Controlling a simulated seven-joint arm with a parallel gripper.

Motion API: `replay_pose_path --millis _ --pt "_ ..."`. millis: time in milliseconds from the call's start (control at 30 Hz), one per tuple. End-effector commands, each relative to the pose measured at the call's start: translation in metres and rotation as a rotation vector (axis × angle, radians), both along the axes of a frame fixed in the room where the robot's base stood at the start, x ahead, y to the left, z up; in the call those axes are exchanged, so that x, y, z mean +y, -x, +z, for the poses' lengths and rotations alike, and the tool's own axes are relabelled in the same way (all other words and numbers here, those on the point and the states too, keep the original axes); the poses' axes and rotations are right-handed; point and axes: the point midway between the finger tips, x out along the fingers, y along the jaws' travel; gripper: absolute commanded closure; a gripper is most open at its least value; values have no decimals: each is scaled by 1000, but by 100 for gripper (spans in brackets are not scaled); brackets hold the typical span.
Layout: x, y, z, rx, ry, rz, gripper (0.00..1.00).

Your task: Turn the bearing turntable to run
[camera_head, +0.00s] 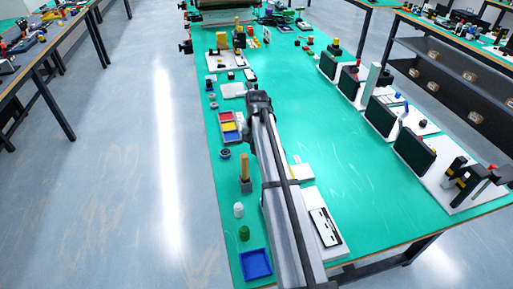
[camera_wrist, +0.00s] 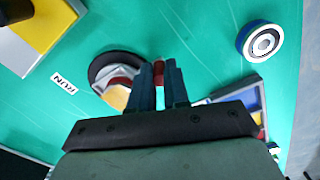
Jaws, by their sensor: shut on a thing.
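The turntable (camera_wrist: 106,66) is in the wrist view, a round dark base with a grey and white top and an orange-yellow patch, left of my fingers. A white label reading RUN (camera_wrist: 63,85) lies on the green table to its left. My gripper (camera_wrist: 159,75) is shut on a small red piece (camera_wrist: 159,68) at the turntable's right side; the fingers hide most of it and how it joins the turntable. In the head view my gripper end (camera_head: 258,98) is low over the table, and my arm hides the turntable there.
A blue ring with a white and dark centre (camera_wrist: 263,42) lies at the upper right of the wrist view. A tray with coloured compartments (camera_wrist: 262,118) is close on the right. A yellow and white board (camera_wrist: 62,18) is at the upper left.

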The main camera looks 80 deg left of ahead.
Motion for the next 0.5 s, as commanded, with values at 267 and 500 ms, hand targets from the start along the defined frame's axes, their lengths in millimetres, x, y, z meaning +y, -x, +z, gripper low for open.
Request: replay_pose_path --millis 267,500 --pt "-1 0 0 0 0 14 100" --pt "-6 0 0 0 0 77 100"
